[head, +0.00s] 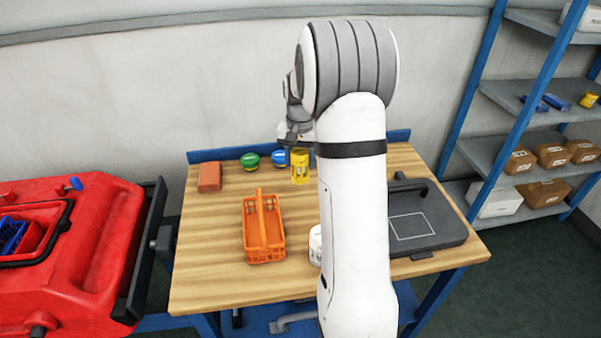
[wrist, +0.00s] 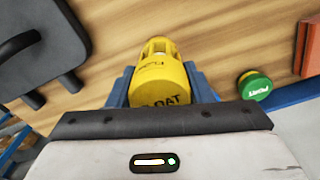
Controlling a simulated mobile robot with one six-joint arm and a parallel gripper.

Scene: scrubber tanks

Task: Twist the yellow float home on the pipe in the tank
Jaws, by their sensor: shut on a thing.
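The yellow float (head: 300,167) is a cylinder with a slotted cage end, above the back part of the wooden table in the head view. In the wrist view the float (wrist: 158,75) sits between the blue fingers of my gripper (wrist: 162,88), which is shut on it. Lettering shows on its near side. The cage end points away from my gripper, towards the table. The red machine (head: 90,240) stands at the left in the head view, with an open recess holding a blue part. I cannot make out the pipe in either view.
My arm hides the table's middle right. Shelves (head: 530,95) stand at right.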

